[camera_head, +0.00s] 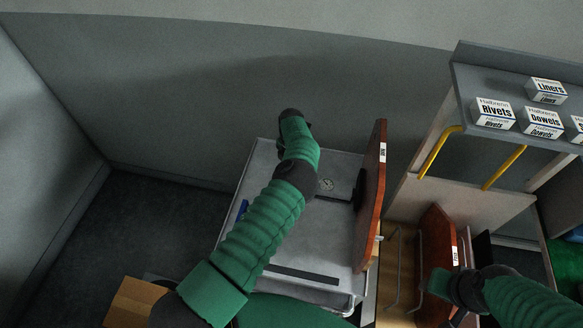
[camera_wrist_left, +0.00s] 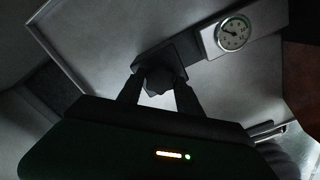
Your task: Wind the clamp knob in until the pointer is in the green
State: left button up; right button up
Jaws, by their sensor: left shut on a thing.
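The clamp knob (camera_wrist_left: 160,80) is a dark, lobed knob on a dark block in the left wrist view. My left gripper (camera_wrist_left: 158,92) is shut on it, one finger on each side. The round gauge (camera_wrist_left: 233,33) has a pale face and dark marks, and sits beside the knob on a light mount. It also shows small in the head view (camera_head: 326,184); I cannot make out a green band or the exact pointer reading. In the head view my left arm hides the knob and my left fingers. My right gripper (camera_head: 438,285) is at the lower right, its jaws unclear.
The grey worktop (camera_head: 325,240) carries the gauge. An upright red-brown panel (camera_head: 371,205) stands at its right edge, and another (camera_head: 437,245) stands further right. A shelf (camera_head: 465,75) with labelled boxes (camera_head: 493,112) and yellow brackets (camera_head: 440,150) is at the upper right.

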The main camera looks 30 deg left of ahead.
pick_arm(q)
jog(key=shift+m, duration=0.4)
jog(key=o, duration=1.4)
jog(key=shift+c, duration=0.2)
notch_tip(320, 180, up, 17)
jog(key=b, duration=0.2)
jog(key=shift+b, duration=0.4)
jog(key=shift+f, duration=0.15)
